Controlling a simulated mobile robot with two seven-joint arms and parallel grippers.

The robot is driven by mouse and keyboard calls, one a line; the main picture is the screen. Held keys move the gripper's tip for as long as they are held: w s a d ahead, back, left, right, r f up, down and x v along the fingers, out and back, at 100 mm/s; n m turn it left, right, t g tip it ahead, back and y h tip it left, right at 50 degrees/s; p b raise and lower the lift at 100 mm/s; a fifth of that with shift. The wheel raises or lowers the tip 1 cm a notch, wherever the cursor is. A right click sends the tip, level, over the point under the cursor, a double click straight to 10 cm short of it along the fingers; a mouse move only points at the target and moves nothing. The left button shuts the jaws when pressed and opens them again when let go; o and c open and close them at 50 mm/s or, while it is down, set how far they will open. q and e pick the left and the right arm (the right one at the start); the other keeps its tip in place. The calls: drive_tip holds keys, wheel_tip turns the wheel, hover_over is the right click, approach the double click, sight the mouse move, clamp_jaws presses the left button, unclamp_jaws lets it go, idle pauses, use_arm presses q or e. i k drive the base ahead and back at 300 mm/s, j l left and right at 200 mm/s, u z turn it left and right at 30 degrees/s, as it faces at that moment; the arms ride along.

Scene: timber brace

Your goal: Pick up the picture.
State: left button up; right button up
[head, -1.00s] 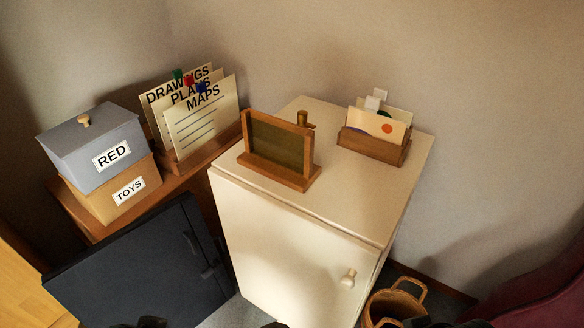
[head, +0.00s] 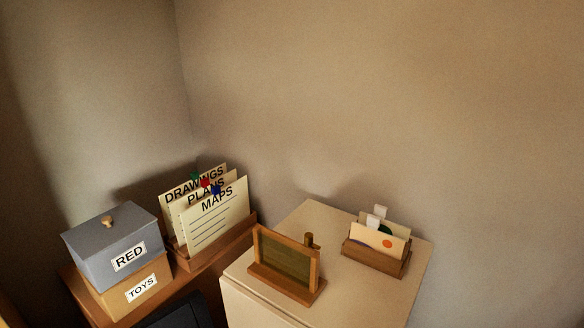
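A small wooden frame with a dark olive panel (head: 284,257) stands upright on a wooden base on top of the cream cabinet (head: 345,293). It may be the picture; I cannot tell for sure. A short brown peg-like piece (head: 309,240) shows just behind its upper right corner. To the right, a wooden holder (head: 373,259) holds several cards, the front one cream with an orange dot (head: 378,239). Neither of my grippers is in view.
Left of the cabinet, a grey lidded box marked RED (head: 92,252) sits on a tan box marked TOYS (head: 117,298). A rack of cards marked DRAWINGS, PLANS and MAPS (head: 219,218) stands beside them. The cabinet top is bare between frame and card holder.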

sight(389, 228)
drive_tip(key=i+j+z, duration=0.1)
drive_tip(key=j+z, duration=0.95)
drive_tip(key=z, duration=0.15)
drive_tip(key=i+j, duration=0.05)
